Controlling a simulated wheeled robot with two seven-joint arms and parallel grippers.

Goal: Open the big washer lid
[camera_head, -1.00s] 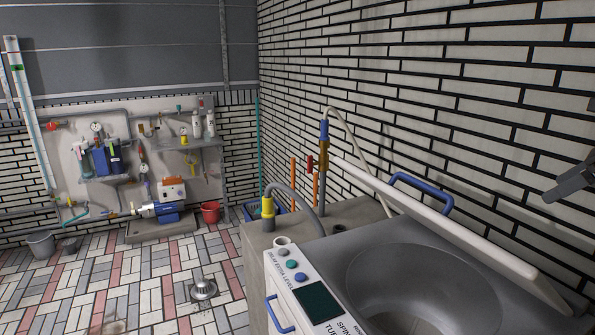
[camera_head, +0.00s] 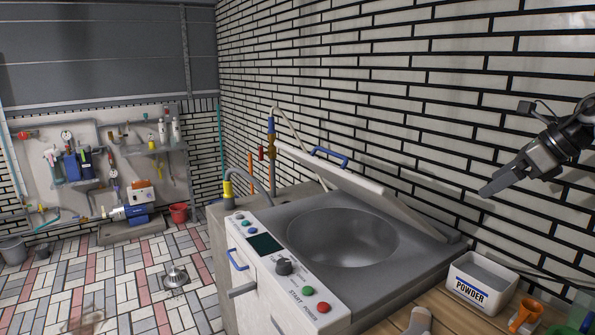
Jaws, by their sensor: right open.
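The big washer (camera_head: 425,265) stands against the brick wall, with its round grey drum (camera_head: 345,238) uncovered. Its pale lid (camera_head: 365,185) is raised and tilted back toward the wall, standing up from the rear edge of the top. A blue handle (camera_head: 330,156) shows on the lid's upper edge. My right gripper (camera_head: 487,192) is open and empty, in the air to the right of the lid and apart from it. My left gripper is not in view.
A white powder box (camera_head: 482,285) and an orange cup (camera_head: 525,315) stand on the wooden counter (camera_head: 445,322) at the lower right. Hoses (camera_head: 252,170) rise behind the washer's left end. Tiled floor is open on the left, with a drain (camera_head: 174,276).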

